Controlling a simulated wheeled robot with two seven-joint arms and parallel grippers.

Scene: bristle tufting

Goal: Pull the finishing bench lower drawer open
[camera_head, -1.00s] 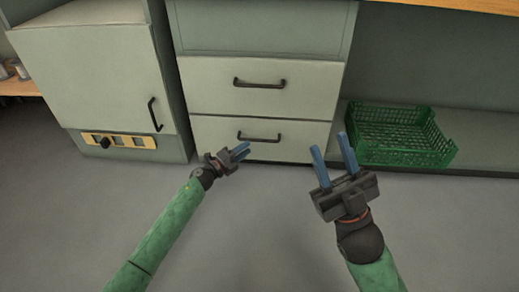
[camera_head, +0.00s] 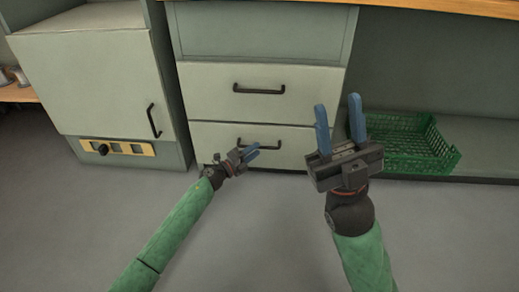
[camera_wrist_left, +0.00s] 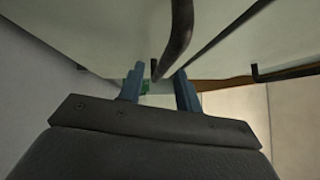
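The lower drawer (camera_head: 215,135) of the finishing bench has a pale front and looks shut in the head view. Its dark bar handle (camera_head: 268,146) is partly behind my left gripper (camera_head: 254,150). The left fingers are open at the handle's left part. In the left wrist view, a dark handle bar (camera_wrist_left: 179,38) runs down toward the gap between the two blue fingers (camera_wrist_left: 160,80); I cannot tell whether they touch it. My right gripper (camera_head: 338,120) is open and empty, raised at the right of the drawers.
The upper drawer (camera_head: 215,88) with its handle (camera_head: 259,89) is shut above. A green crate (camera_head: 410,140) stands on the low shelf at the right. A pale cabinet (camera_head: 90,80) with a handle stands at the left. The floor in front is clear.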

